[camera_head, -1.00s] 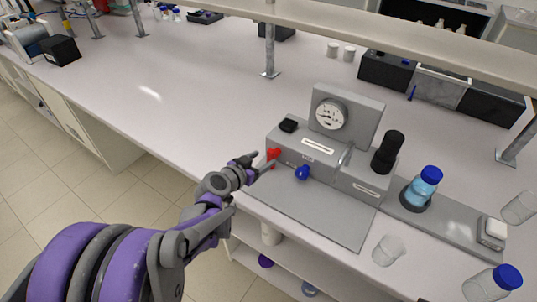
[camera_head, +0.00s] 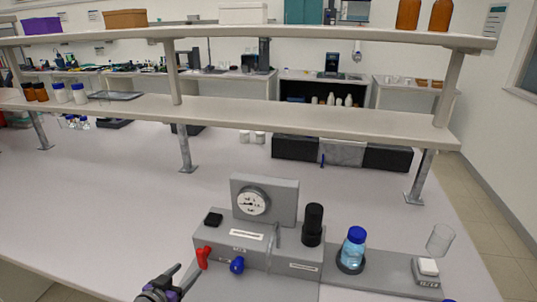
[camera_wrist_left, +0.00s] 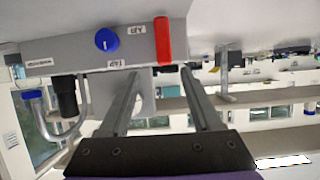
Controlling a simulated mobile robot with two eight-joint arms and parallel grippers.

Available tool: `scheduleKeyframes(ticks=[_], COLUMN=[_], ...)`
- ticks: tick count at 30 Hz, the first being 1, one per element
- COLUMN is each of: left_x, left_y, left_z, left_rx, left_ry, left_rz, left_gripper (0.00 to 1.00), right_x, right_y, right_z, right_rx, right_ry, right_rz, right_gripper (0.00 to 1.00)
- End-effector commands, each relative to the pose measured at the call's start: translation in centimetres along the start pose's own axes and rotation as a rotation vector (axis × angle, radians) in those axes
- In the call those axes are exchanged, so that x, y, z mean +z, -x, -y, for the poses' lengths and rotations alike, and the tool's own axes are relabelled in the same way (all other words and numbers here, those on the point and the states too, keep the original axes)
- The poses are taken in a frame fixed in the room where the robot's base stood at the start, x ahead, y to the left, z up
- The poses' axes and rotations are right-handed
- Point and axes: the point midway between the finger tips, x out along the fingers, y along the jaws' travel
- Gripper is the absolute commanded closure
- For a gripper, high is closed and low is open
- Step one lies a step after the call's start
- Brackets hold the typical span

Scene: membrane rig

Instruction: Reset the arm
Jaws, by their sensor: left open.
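The membrane rig (camera_head: 262,238) is a grey box with a round pressure gauge (camera_head: 252,201) on an upright panel, a red lever (camera_head: 203,257) and a blue knob (camera_head: 237,265) on its front. My left gripper (camera_head: 176,277) is at the bottom of the head view, just left of and below the red lever. In the left wrist view, which is upside down, its two fingers (camera_wrist_left: 160,85) are apart with nothing between them. The red lever (camera_wrist_left: 163,40) and blue knob (camera_wrist_left: 106,39) lie beyond the fingertips there. My right gripper is not in view.
A black cylinder (camera_head: 313,224) stands on the rig. A blue-capped bottle (camera_head: 353,248) stands to its right, then a small scale (camera_head: 427,271) and a clear beaker (camera_head: 440,239). A shelf (camera_head: 230,112) on metal posts spans the bench behind. The bench left of the rig is clear.

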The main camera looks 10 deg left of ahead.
Motion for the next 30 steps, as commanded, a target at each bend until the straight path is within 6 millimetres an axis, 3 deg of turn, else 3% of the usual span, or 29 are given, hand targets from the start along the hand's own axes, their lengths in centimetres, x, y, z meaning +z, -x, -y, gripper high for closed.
scheduleKeyframes(ticks=[5,9,12,19,30], left_x=[1.7,4.8,6.8,9.2,9.4], left_y=[1.5,4.8,7.6,11.7,12.1], left_z=[-6.4,-11.8,-13.6,-14.1,-13.9], left_rx=[0.097,0.125,0.087,-0.035,-0.055], left_ry=[0.026,0.051,0.057,0.061,0.062], left_rz=[0.166,0.379,0.504,0.633,0.643], left_gripper=[0.35,0.35,0.35,0.35,0.35], right_x=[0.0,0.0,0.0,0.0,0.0], right_y=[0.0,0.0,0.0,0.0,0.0], right_z=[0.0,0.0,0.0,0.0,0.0], right_rx=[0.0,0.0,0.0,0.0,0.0], right_ry=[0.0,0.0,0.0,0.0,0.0], right_rz=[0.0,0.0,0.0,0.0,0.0], right_gripper=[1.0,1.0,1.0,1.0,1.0])
